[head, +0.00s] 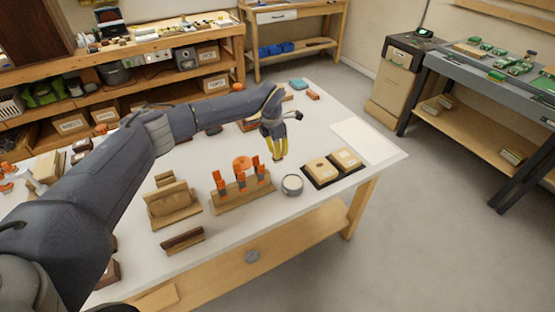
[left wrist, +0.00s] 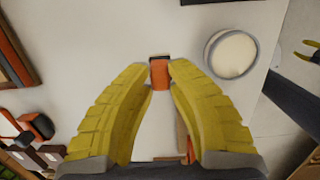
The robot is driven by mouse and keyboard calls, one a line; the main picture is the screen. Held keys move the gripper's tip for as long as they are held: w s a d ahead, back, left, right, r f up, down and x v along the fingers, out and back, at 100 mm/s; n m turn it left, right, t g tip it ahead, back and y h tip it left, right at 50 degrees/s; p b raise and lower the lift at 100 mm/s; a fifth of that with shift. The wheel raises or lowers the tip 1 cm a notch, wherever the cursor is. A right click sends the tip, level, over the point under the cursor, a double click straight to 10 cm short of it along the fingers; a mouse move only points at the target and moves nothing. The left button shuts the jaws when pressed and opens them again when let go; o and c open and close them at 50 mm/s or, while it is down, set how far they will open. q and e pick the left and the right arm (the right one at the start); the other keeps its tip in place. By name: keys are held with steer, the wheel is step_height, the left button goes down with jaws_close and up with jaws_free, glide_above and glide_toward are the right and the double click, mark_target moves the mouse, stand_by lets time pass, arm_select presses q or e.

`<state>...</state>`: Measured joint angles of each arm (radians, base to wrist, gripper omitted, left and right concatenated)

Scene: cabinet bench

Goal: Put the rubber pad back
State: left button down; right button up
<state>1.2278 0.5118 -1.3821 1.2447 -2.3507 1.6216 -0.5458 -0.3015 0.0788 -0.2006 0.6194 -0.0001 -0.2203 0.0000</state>
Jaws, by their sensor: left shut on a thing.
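My left gripper (head: 279,157) hangs over the right half of the white bench top, with its yellow fingers pointing down. In the left wrist view its fingertips (left wrist: 160,66) are close together on a small orange piece with a dark end, apparently the rubber pad (left wrist: 160,76). The head view does not show this piece clearly. A wooden rack (head: 243,197) with orange upright pieces stands left of and nearer than the gripper. The round pale-topped tin (head: 292,186) is just in front of the gripper. My right gripper (left wrist: 307,51) shows only in the left wrist view, fingers apart.
A dark tray (head: 322,184) with two tan blocks lies right of the tin, near the bench edge. Wooden holders (head: 173,205) stand left of the rack. A pale sheet (head: 363,140) lies flat at the right end. Smaller things lie behind the arm.

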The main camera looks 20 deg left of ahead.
arm_select(q)
steer(key=shift+f, duration=2.2)
steer(key=shift+f, duration=0.15)
steer(key=c, duration=1.3)
jaws_free()
steer(key=shift+c, duration=0.2)
steer(key=r, duration=0.4)
steer(key=s+r, duration=0.1)
steer(key=r, duration=0.3)
steer(key=a+r, duration=0.1)
steer(key=r, duration=0.3)
steer(key=shift+s+r, duration=0.1)
steer(key=shift+s, duration=0.05)
